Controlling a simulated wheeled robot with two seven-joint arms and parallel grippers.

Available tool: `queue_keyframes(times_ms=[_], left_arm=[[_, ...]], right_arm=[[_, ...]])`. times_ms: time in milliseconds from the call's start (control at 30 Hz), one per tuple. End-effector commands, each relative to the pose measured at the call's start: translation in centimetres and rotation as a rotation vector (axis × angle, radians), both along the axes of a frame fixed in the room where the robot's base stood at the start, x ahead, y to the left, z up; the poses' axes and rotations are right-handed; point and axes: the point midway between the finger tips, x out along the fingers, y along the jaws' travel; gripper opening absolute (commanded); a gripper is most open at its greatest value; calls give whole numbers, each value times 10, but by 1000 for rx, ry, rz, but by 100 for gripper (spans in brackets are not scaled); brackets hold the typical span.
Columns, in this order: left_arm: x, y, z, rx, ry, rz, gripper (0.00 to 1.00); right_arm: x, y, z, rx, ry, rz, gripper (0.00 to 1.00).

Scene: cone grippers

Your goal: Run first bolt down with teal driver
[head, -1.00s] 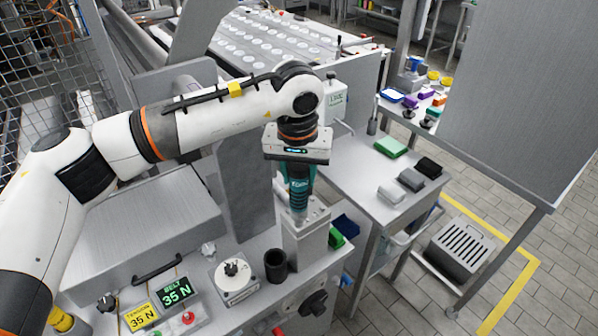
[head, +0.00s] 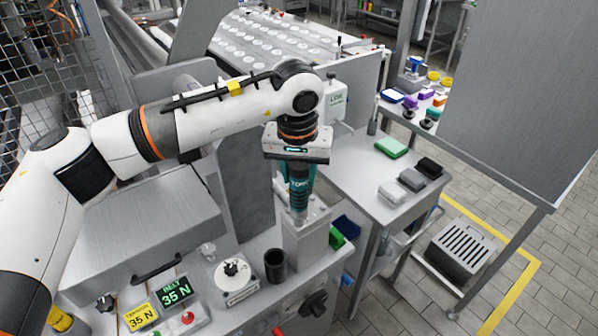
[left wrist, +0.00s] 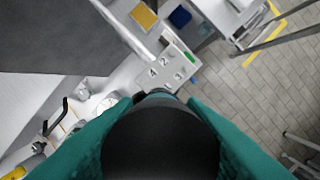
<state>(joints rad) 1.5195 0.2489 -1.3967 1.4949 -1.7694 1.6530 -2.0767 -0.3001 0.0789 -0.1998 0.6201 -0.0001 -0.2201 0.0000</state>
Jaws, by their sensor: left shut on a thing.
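The teal driver (head: 299,188) stands upright below my left gripper (head: 298,165), which is shut on it. Its lower end meets the top of a grey metal block (head: 305,246) on the bench. In the left wrist view the driver's dark rounded body (left wrist: 160,140) fills the lower middle, with teal parts on both sides. The block's top (left wrist: 163,70) shows there with number marks, among them 4, 2 and 3. The bolt under the driver's tip is hidden. My right gripper is in neither view.
A dark cup (head: 275,265), a dial plate (head: 235,278) and a green "BELT 35 N" display (head: 175,291) stand left of the block. Tiled floor lies beyond.

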Motion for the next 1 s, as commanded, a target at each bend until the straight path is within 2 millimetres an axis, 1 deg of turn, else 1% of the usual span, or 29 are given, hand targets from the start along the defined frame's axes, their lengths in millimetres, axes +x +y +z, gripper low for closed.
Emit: queue_keyframes(times_ms=[33, 400, 667, 1000], left_arm=[[-2, 0, -5, 5, 9, -2, 10], [-3, 0, -7, 7, 13, -2, 10], [-3, 0, -6, 7, 13, -2, 10], [-2, 0, 0, 6, 11, -2, 10]], right_arm=[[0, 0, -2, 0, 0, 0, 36], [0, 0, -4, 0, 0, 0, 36], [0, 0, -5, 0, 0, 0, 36], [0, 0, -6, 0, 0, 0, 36]])
